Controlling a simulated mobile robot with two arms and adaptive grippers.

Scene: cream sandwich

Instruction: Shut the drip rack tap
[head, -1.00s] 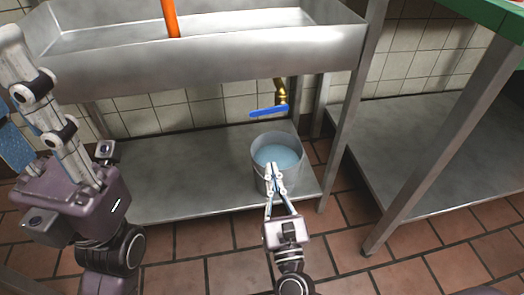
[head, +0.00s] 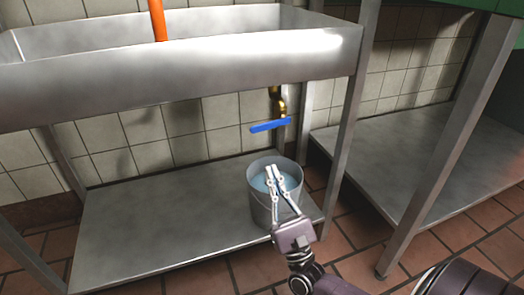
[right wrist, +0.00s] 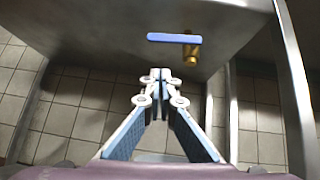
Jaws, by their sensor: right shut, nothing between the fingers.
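The drip rack tap is a brass spout (head: 281,106) with a blue lever handle (head: 270,125) under the steel sink. In the head view the handle lies roughly level, pointing left. The right wrist view also shows the blue handle (right wrist: 174,38) and the brass body (right wrist: 193,55), above and a little right of my fingertips. My right gripper (head: 270,170) is shut and empty, in front of the bucket and below the handle, apart from it. It also shows in the right wrist view (right wrist: 160,76). My left gripper is out of view.
A metal bucket (head: 260,205) with bluish water stands on the lower shelf (head: 160,225) beneath the tap. The steel sink (head: 180,70) hangs above. A rack leg (head: 343,145) stands right of the tap. The shelf left of the bucket is bare.

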